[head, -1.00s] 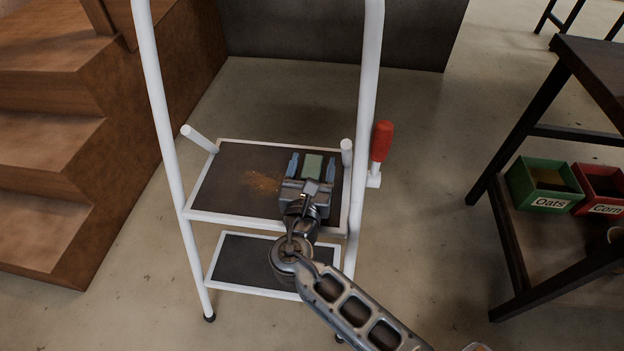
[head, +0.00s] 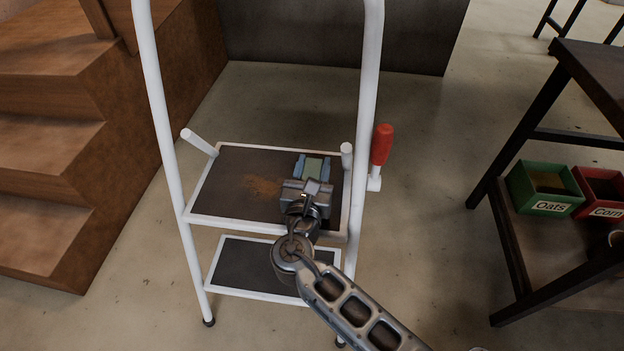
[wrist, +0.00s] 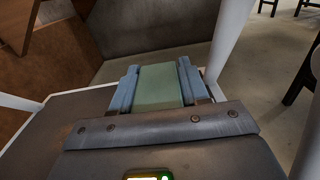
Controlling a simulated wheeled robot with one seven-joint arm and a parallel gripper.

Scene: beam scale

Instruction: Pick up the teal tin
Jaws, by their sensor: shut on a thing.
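The teal tin (head: 314,168) is a greenish block on the right part of the step ladder's upper step (head: 225,197). My gripper (head: 312,166) is shut on it, with one blue finger against each side. In the wrist view the tin (wrist: 159,86) fills the space between the two fingers of my gripper (wrist: 158,84). My gripper's body hides the tin's near end and underside. I cannot tell whether the tin is resting on the step or just clear of it.
White ladder rails (head: 366,100) rise close to the right of my gripper, with a red-handled part (head: 381,146) outside. A brown smudge (head: 263,187) marks the step. Wooden stairs (head: 60,170) stand left. A dark rack with a green Oats bin (head: 548,206) and red bin (head: 607,206) stands right.

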